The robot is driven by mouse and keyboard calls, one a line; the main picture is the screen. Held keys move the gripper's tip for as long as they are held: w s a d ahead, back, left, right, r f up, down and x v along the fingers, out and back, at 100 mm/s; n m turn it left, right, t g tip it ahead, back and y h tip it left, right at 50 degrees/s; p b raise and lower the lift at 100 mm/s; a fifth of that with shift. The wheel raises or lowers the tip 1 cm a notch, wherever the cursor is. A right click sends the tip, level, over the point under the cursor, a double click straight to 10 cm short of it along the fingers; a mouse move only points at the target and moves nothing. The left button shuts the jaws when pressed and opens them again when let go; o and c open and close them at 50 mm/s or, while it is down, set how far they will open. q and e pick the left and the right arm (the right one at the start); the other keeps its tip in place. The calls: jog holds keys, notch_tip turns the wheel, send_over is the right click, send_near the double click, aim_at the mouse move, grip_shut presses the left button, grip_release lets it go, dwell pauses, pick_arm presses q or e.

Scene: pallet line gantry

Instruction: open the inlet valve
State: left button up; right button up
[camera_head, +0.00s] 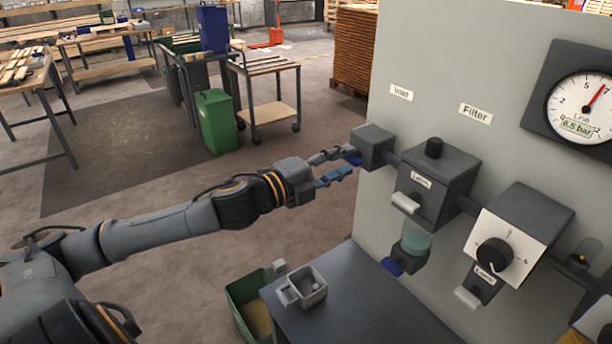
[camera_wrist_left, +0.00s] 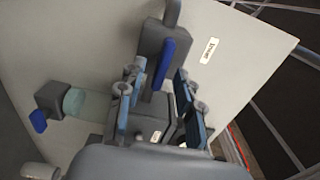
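The inlet valve is a dark grey block (camera_head: 373,146) on the panel under the label "Inlet" (camera_head: 401,92). Its blue lever (camera_head: 353,158) sticks out on the block's left side, partly hidden by my fingers. In the left wrist view the valve block (camera_wrist_left: 163,38) and its blue lever (camera_wrist_left: 165,62) lie ahead. My left gripper (camera_head: 346,161) is open at the lever, one blue-padded finger on either side. In the left wrist view the gripper (camera_wrist_left: 160,78) shows gaps between both fingers and the lever. My right gripper is not in view.
Right of the valve are the filter block (camera_head: 436,182) with its latch, a clear bowl with a blue drain tab (camera_head: 392,266), a regulator knob (camera_head: 494,254) and a gauge (camera_head: 590,97). Below is a dark bench (camera_head: 365,305) with a grey cup (camera_head: 307,289).

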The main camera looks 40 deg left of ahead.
pick_arm(q)
jog(key=v, duration=0.9)
dwell(0.3)
dwell(0.4)
